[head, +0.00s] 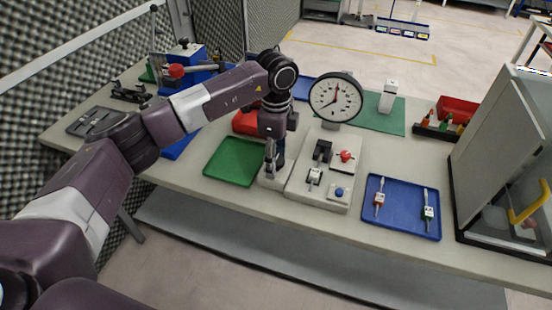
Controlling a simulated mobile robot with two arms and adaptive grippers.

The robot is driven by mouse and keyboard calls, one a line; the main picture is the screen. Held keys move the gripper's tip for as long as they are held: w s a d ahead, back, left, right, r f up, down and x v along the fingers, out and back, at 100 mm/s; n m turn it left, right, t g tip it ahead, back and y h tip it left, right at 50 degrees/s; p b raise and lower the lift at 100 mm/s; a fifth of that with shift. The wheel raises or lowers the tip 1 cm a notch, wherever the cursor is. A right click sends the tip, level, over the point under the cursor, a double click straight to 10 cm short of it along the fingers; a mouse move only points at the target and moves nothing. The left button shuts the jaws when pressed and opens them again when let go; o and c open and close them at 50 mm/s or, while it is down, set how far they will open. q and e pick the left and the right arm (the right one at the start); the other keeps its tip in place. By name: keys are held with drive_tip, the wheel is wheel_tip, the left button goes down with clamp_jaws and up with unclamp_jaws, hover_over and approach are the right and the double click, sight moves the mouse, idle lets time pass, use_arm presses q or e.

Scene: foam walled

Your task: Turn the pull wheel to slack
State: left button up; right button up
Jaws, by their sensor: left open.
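A pale test fixture (318,199) stands on the bench below a round white dial gauge (336,98) with a red needle. It carries dark clamps (319,160), a red knob (347,156) and a blue knob (338,191). My left gripper (271,172) points down at the fixture's left end, over a small pale block (268,184). Its fingers are dark and small here; it is open. I cannot make out the pull wheel clearly; the gripper covers part of that end. Whether the fingers touch anything cannot be told. My right gripper is out of view.
A green tray (232,162) lies left of the gripper, and a blue tray (400,222) with two small tools lies right of the fixture. A grey cabinet (505,140) closes off the right end. A blue device (187,56) stands at the back left.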

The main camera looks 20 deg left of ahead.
use_arm(q)
wheel_tip(320, 180, up, 12)
idle(0.4)
drive_tip(key=shift+f, duration=0.15)
